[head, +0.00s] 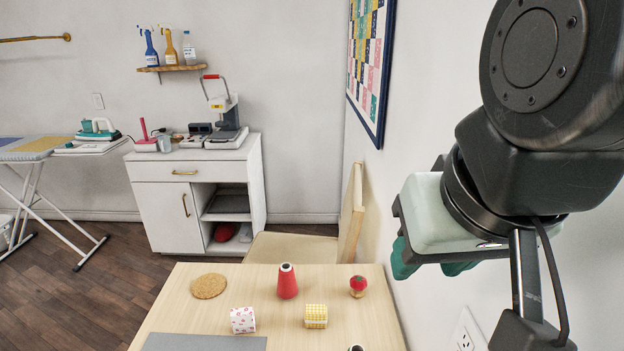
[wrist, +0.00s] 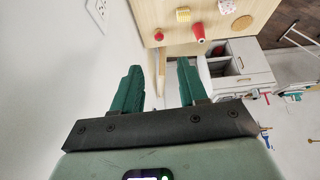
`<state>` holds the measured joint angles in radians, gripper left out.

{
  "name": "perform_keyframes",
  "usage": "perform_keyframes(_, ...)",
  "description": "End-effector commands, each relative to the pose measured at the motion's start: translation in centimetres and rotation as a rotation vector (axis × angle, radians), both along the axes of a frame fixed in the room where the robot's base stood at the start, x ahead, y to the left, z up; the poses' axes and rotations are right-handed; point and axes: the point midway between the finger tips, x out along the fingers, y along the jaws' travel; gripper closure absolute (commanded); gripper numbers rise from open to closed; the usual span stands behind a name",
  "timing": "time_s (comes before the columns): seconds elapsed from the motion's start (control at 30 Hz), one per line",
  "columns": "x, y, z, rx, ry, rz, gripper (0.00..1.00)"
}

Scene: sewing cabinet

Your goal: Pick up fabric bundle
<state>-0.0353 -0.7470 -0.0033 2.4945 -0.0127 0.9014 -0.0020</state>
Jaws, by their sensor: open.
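Two small bundles that look like folded fabric lie on the light wooden table (head: 186,312). One is white with a pink-red pattern (head: 243,320), left of centre. The other is yellow checked (head: 316,316), to its right; it also shows in the wrist view (wrist: 183,14). I cannot tell which one the task means. My gripper (head: 430,268) is up at the right, beside the wall and apart from both bundles. In the wrist view its green fingers (wrist: 158,80) are spread with nothing between them.
A red thread cone (head: 287,282), a red pincushion (head: 358,287) and a round cork mat (head: 209,286) stand behind the bundles. A grey mat (head: 205,343) lies at the front. A chair (head: 290,247) is behind the table, with a white cabinet (head: 165,216) farther back. The wall is close on the right.

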Motion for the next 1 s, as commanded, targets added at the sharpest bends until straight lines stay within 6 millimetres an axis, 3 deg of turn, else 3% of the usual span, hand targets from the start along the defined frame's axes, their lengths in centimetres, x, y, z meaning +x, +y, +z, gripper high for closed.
perform_keyframes(0.23, 0.0, 0.0, 0.0, 0.0, 0.0, 0.0, 0.57)
perform_keyframes(0.4, 0.0, 0.0, 0.0, 0.0, 0.0, 0.0, 0.34)
perform_keyframes(0.7, 0.3, 0.1, 0.0, 0.011, 0.006, -0.008, 0.34)
perform_keyframes(0.87, 3.0, 0.9, -0.4, 0.11, 0.066, -0.097, 0.34)
perform_keyframes(1.0, 7.6, 2.4, -1.7, 0.252, 0.166, -0.274, 0.34)
